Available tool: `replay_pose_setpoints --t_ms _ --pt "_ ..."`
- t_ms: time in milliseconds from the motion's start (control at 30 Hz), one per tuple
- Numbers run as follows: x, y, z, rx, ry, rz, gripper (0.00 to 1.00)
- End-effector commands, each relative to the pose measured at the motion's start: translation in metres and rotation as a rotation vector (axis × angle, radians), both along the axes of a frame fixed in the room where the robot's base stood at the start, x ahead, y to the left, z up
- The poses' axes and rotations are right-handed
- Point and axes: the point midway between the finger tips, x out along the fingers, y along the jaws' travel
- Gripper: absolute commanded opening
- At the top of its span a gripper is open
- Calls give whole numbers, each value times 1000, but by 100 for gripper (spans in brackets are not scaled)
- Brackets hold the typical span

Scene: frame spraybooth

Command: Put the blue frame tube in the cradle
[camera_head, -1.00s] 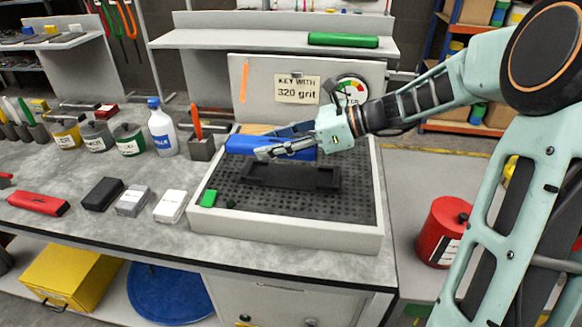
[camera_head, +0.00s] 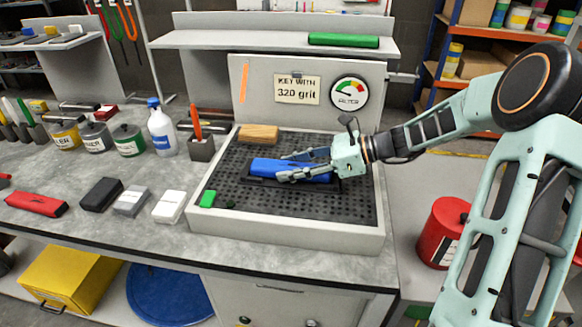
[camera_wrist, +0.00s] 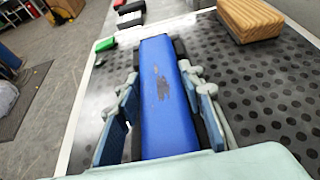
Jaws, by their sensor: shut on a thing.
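The blue frame tube (camera_head: 277,168) lies level, with a dark worn patch on its top in the wrist view (camera_wrist: 163,85). My gripper (camera_head: 305,163) is shut on the tube, one finger along each side, near its right end. The black cradle (camera_head: 250,181) sits on the perforated bed of the booth, directly beneath the tube. The tube looks down in or just on the cradle; I cannot tell whether it is fully seated, since the tube and fingers hide most of the cradle.
A wooden block (camera_head: 259,134) lies behind the tube on the perforated bed (camera_head: 310,209). A small green block (camera_head: 208,198) is at the front left of the bed. A pale raised rim surrounds the bed. A red can (camera_head: 443,232) stands to the right.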

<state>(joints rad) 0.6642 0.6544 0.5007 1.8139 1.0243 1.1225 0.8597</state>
Motion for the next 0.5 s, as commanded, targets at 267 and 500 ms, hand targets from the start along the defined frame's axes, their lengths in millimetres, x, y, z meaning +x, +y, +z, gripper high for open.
replay_pose_setpoints --t_ms 267,500 --pt "0 0 -3 0 0 0 46" --pt "0 0 -3 0 0 0 53"
